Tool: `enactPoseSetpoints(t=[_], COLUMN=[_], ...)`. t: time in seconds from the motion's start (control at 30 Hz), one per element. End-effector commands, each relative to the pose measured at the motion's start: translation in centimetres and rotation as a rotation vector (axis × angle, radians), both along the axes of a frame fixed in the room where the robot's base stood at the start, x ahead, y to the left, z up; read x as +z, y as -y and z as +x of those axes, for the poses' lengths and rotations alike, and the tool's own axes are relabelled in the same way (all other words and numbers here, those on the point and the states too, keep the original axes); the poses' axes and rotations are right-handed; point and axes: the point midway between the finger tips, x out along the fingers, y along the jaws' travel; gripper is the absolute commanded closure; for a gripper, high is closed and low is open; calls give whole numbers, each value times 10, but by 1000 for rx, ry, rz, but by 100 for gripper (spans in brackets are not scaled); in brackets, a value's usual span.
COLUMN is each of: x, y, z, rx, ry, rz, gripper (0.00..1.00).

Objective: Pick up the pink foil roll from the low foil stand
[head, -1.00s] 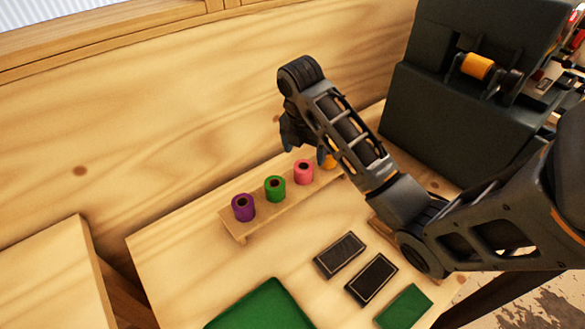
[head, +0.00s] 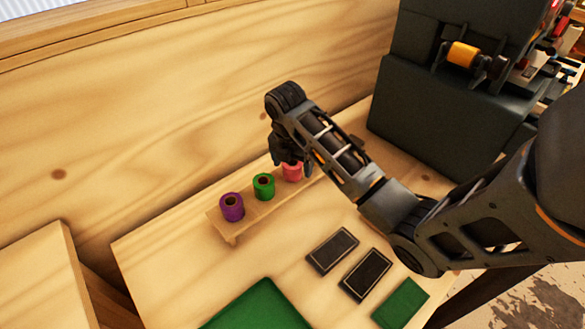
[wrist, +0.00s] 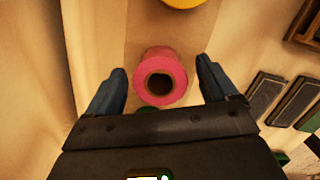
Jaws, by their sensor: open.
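The pink foil roll (head: 292,172) stands upright on the low foil stand (head: 226,229), third from the left in the head view and partly hidden by my gripper. In the wrist view the pink roll (wrist: 162,78) shows its open core, between the two fingers. My gripper (wrist: 160,90) is open, with one finger on each side of the roll and a gap to each. In the head view my gripper (head: 291,160) is over the roll from above; whether it touches is not clear.
A green roll (head: 263,186) and a purple roll (head: 232,207) stand to the left on the stand. A yellow roll (wrist: 185,2) is on the other side. Dark blocks (head: 332,250) and green pads (head: 256,310) lie in front. A dark machine (head: 440,100) stands at the right.

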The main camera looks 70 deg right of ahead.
Motion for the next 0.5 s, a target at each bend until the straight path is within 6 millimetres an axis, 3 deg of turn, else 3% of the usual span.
enactPoseSetpoints(t=[0.07,0.5], x=[0,0], y=[0,0], z=[0,0], rx=[0,0], ry=[0,0], rz=[0,0], gripper=[17,59])
